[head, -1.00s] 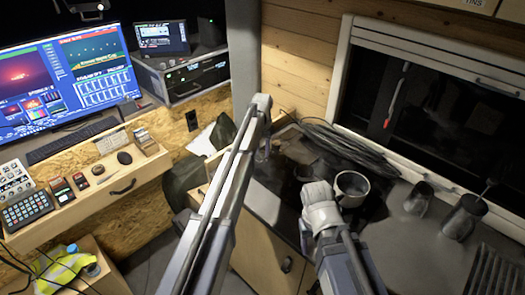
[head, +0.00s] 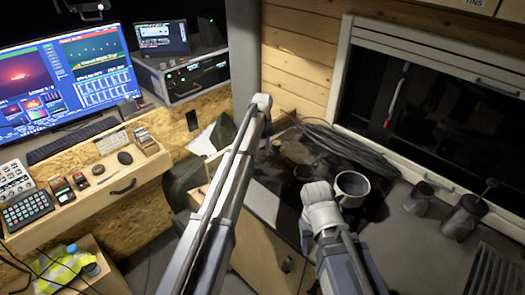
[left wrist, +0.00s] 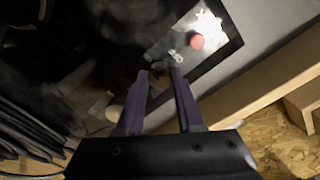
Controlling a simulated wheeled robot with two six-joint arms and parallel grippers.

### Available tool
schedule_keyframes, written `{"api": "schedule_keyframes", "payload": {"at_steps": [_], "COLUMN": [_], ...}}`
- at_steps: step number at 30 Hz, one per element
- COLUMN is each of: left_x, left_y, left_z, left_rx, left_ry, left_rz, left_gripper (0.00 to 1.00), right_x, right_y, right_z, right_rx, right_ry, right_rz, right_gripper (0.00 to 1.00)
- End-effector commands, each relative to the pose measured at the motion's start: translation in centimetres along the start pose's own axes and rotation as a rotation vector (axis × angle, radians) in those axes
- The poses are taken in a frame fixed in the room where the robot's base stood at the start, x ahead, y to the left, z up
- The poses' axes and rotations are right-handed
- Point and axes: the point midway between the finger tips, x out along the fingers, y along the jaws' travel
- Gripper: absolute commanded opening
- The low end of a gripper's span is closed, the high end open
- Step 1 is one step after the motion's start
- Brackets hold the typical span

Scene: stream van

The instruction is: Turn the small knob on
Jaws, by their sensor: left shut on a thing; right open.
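The small knob (left wrist: 158,70) is a dark, rounded piece at the edge of the black panel in the left wrist view. My left gripper (left wrist: 160,76) has its two fingers closed around it, which hide part of it. In the head view the left arm reaches over the counter, and its fingertips cannot be made out clearly. My right gripper (head: 304,173) is open over the dark part of the counter, beside the metal mug; its fingers are dark and hard to see.
A metal mug (head: 351,187) stands close to my right wrist. Coiled cables (head: 345,145) lie behind, below the window. Metal pots (head: 465,215) stand at the right.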

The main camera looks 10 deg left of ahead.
Motion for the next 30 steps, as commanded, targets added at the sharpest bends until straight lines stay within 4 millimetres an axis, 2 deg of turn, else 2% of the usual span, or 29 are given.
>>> {"api": "schedule_keyframes", "payload": {"at_steps": [10,11,18,30], "left_x": [0.00,0.00,0.00,-0.52], "left_y": [0.00,0.00,0.00,0.00], "left_z": [0.01,0.01,0.01,0.00], "left_rx": [-0.003,-0.003,-0.002,-0.001], "left_ry": [0.000,0.000,0.000,0.000], "left_rz": [0.000,0.000,0.000,0.000], "left_gripper": [0.00,0.39,0.65,0.65], "right_x": [0.00,0.00,0.00,-0.52], "right_y": [0.00,0.00,0.00,0.05], "right_z": [0.00,0.00,0.00,0.03], "right_rx": [0.000,0.000,0.000,0.000], "right_ry": [0.000,0.000,0.000,0.000], "right_rz": [0.000,0.000,0.000,0.000], "right_gripper": [0.56,0.56,0.56,0.56]}}
